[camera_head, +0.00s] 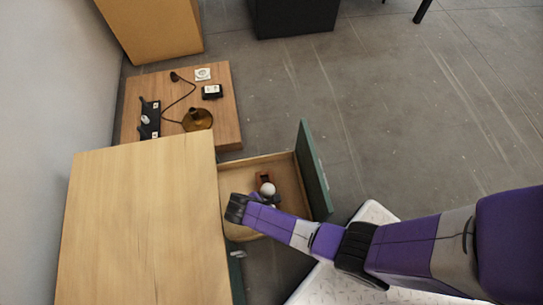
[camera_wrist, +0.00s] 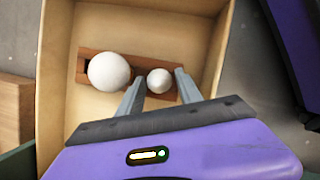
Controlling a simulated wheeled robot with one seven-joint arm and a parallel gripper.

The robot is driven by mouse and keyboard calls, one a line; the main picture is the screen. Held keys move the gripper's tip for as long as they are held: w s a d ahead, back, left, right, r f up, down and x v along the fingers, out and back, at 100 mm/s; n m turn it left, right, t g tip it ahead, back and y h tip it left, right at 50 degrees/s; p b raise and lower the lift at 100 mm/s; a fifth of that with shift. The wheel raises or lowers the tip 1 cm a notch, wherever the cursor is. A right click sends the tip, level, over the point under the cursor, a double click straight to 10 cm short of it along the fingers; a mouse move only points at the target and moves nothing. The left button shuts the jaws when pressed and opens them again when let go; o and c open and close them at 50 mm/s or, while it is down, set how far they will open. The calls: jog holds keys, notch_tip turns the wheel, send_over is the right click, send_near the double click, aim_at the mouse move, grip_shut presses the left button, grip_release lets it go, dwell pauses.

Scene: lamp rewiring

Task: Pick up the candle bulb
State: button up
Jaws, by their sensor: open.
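A small white bulb (camera_wrist: 159,81), likely the candle bulb, sits in a brown slotted holder (camera_wrist: 182,62) inside the open wooden drawer (camera_wrist: 150,14). I see it end-on, so its full shape is unclear. A larger round white bulb (camera_wrist: 109,71) sits to its left in the same holder. My gripper (camera_wrist: 160,76) is open, with one finger on each side of the small bulb. I cannot tell whether the fingers touch it. In the head view the round bulb (camera_head: 268,189) shows, and my arm covers the area around the small bulb.
The drawer's green front (camera_head: 314,170) stands at its right. A wooden cabinet top (camera_head: 140,220) lies left of the drawer. A low wooden table (camera_head: 222,128) behind holds a brown lamp part (camera_head: 197,119), a black power strip (camera_head: 150,119) and a cord.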

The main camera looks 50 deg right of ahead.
jog(key=shift+x, duration=0.9)
jog(key=shift+r, duration=0.1)
grip_shut()
jog(key=shift+r, duration=0.1)
